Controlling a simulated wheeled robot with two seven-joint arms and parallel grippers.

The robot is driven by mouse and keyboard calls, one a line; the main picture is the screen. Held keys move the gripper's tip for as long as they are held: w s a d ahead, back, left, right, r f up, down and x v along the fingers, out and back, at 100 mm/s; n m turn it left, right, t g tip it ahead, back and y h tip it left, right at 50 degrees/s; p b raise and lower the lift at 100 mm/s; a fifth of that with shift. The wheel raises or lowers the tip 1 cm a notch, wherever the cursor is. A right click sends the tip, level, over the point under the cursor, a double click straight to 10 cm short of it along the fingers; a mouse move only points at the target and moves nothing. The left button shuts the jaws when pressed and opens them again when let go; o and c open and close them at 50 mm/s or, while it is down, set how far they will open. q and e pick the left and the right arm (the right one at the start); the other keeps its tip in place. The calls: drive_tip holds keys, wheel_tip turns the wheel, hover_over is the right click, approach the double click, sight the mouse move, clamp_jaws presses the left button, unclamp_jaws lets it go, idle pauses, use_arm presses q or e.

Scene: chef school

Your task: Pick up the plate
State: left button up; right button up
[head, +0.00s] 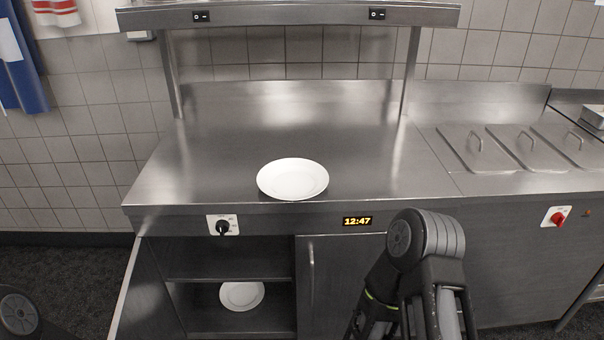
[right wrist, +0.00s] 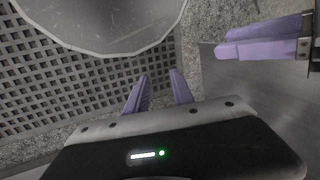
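A white round plate (head: 293,178) lies flat on the steel counter near its front edge, in the head view. A second white plate (head: 241,295) lies on the lower shelf of the open cabinet below. My right arm shows at the lower right of the head view, but its gripper is hidden there. In the right wrist view my right gripper (right wrist: 159,75) has its two purple fingers apart with nothing between them. Another purple-fingered gripper, apparently my left (right wrist: 218,50), shows at the upper right; its opening is unclear. No plate is near either gripper.
The steel counter (head: 220,130) is bare around the plate, under an overhead shelf (head: 290,14) on posts. Lidded containers (head: 480,150) are set into the worktop at right. The cabinet's left door (head: 128,290) stands open; the right door (head: 340,275) is closed.

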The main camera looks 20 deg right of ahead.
drive_tip(key=shift+d, duration=0.1)
drive_tip(key=shift+w, duration=0.1)
drive_tip(key=w+d+r+m+t, duration=0.1)
drive_tip(key=w+d+r+m, duration=0.2)
drive_tip(key=w+r, duration=0.35)
drive_tip(key=w+d+r+m+t+y, duration=0.1)
drive_tip(key=w+d+r+m, duration=0.25)
drive_tip(key=w, duration=0.55)
drive_tip(key=w+d+r+m+t, duration=0.2)
drive_tip(key=w+d+r+m, duration=0.15)
drive_tip(key=w, duration=0.35)
drive_tip(key=w+d+r+m+t+y, duration=0.1)
drive_tip(key=w+r, duration=0.3)
drive_tip(key=r, duration=0.4)
drive_tip(key=w+d+r+m+t+y, duration=0.1)
drive_tip(key=w+d+r+t, duration=0.2)
drive_tip(key=r, duration=0.6)
drive_tip(key=w+d+r+m+t+b, duration=0.1)
drive_tip(key=w+d+r+t, duration=0.1)
drive_tip(key=w+r, duration=0.3)
wheel_tip(320, 180, up, 3)
drive_tip(key=shift+r+m+t+y, duration=0.15)
drive_tip(key=shift+m+t+y, duration=0.15)
drive_tip(key=shift+m+y, duration=0.1)
